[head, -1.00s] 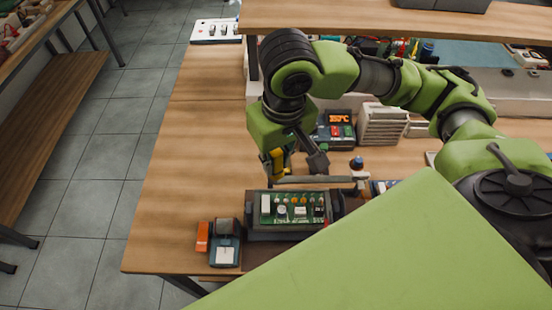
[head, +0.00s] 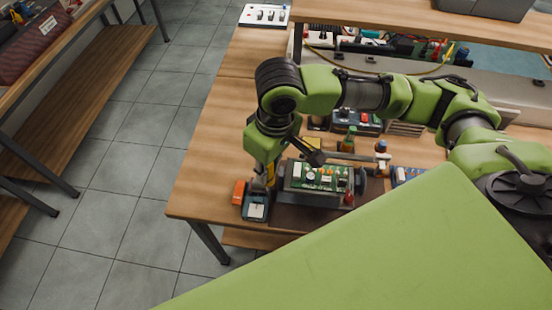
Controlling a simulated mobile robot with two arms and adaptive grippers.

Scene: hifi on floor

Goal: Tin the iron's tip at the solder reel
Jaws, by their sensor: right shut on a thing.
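My right gripper (head: 269,165) points down at the left end of the circuit board and is shut on a thin yellow-handled tool, apparently the soldering iron (head: 270,177). The iron's tip is hidden or too small to make out. Just below and left of it stands a small blue-and-grey unit (head: 256,208) with a pale front, beside an orange block (head: 239,192). This unit may hold the solder reel, but I cannot tell for sure. Contact between iron and unit is not clear. My left gripper is not in view.
A green circuit board (head: 318,178) sits in a dark holder right of the gripper. Small bottles (head: 348,140) and a station with coloured buttons (head: 364,120) stand behind. A shelf (head: 420,25) overhangs the back. The bench's left part (head: 215,150) is clear.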

